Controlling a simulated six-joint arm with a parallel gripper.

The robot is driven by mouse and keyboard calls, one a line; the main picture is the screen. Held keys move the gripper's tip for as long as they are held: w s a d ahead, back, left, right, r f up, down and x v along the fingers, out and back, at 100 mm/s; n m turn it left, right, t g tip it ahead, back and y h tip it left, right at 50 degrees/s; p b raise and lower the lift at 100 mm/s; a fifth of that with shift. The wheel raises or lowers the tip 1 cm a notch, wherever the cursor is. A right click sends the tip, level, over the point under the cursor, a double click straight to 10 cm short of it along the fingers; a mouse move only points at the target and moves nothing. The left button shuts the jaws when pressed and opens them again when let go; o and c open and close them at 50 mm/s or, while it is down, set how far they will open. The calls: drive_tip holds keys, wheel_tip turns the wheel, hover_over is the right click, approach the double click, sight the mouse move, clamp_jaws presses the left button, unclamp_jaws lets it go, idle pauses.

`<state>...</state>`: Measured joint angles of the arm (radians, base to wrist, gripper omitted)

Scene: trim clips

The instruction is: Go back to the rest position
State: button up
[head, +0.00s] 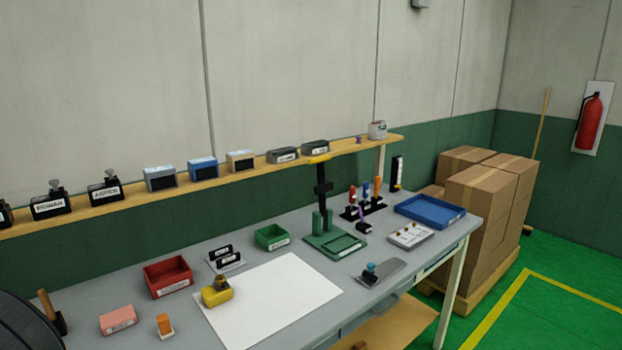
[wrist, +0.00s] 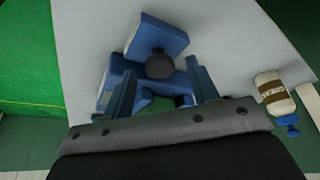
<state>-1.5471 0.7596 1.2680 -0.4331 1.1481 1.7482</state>
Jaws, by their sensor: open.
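My gripper (wrist: 160,70) shows in the wrist view with its two blue-grey fingers apart. A blue block-like thing with a dark round knob (wrist: 159,65) shows between and beyond the fingers. I cannot tell how far it is from them, and no grip on it shows. My gripper is not seen in the head view. The grey workbench (head: 225,318) there carries a white sheet (head: 275,300) and several small items.
A yellow block (head: 216,293), red bin (head: 168,276), green bin (head: 272,237), green stand (head: 334,243) and blue tray (head: 430,211) stand on the bench. A wooden shelf (head: 110,205) with several boxes runs behind. Cartons (head: 482,200) stand right. The white sheet is mostly clear.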

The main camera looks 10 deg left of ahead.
drive_tip(key=v, duration=1.7)
drive_tip(key=x, duration=1.7)
drive_tip(key=shift+w+f, duration=0.15)
drive_tip(key=shift+f, duration=0.2)
drive_tip(key=shift+d+r+n+y, duration=0.15)
drive_tip(key=shift+n+y, duration=0.15)
drive_tip(key=shift+n, duration=0.6)
drive_tip(key=n+y, duration=0.1)
drive_tip(key=n, duration=0.2)
drive_tip(key=n+g+y, duration=0.1)
drive_tip(key=n, duration=0.2)
drive_tip(key=shift+w+d+n, duration=0.1)
drive_tip(key=shift+d+n, duration=0.1)
drive_tip(key=shift+n, duration=0.2)
drive_tip(key=shift+w+d+n+g+y, duration=0.1)
drive_tip(key=shift+n+g+y, duration=0.3)
drive_tip(key=shift+n, duration=0.7)
drive_tip(key=shift+w+n+g+y, duration=0.1)
drive_tip(key=shift+n+g+y, duration=0.25)
drive_tip(key=shift+n, duration=0.75)
drive_tip(key=shift+w+n+g+y, duration=0.15)
drive_tip(key=shift+n+g, duration=0.25)
drive_tip(key=shift+n, duration=0.7)
drive_tip(key=shift+s+n+g+y, duration=0.1)
drive_tip(key=shift+n+g, duration=0.25)
drive_tip(key=shift+n, duration=0.75)
drive_tip(key=shift+o, duration=0.3)
